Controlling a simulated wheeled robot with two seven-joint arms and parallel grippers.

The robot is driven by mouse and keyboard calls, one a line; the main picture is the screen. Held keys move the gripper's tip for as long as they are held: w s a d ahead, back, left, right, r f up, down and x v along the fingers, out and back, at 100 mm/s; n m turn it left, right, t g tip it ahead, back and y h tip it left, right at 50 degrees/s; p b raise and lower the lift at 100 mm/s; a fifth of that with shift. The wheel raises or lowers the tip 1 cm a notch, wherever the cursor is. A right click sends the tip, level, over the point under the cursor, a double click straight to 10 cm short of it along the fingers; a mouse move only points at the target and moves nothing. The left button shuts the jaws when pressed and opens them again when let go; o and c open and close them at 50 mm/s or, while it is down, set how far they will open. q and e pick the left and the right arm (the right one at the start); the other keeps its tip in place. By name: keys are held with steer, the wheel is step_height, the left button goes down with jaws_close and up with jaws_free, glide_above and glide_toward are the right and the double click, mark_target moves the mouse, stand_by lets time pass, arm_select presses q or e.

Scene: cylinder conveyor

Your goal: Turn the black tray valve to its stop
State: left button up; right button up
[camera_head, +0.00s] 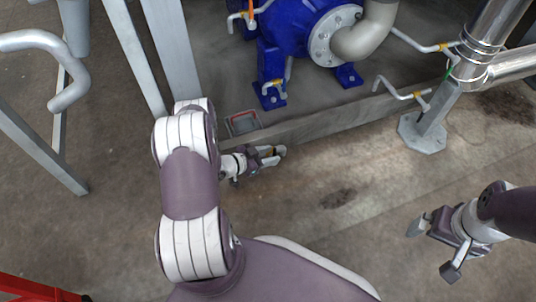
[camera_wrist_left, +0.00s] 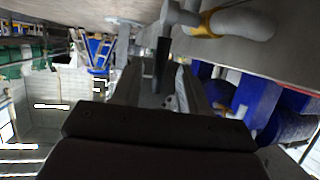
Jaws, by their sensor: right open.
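In the head view my left gripper (camera_head: 266,157) is low beside a pale valve handle with a yellow band (camera_head: 268,151), partly hidden by the gripper. In the left wrist view a pale grey lever with a yellow band (camera_wrist_left: 207,22) runs across the top, and a dark upright bar (camera_wrist_left: 162,62) hangs below it, in line with the gap between the fingers. The fingers look apart, with no clear contact visible. A dark tray with a red edge (camera_head: 242,123) sits just behind the gripper. My right gripper (camera_head: 432,250) is open and empty at the right.
A grey beam (camera_head: 335,121) runs just behind the left gripper. A blue pump (camera_head: 290,28) with more yellow-banded handles (camera_head: 401,93) stands behind it. Metal posts (camera_head: 133,55) rise at left, and a steel pipe support (camera_head: 433,117) at right. The floor between the arms is clear.

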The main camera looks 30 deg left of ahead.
arm_select(q)
steer(key=p+v, duration=0.6)
steer(key=v, duration=0.6)
steer(key=shift+s+a, duration=0.2)
steer(key=shift+s, duration=0.1)
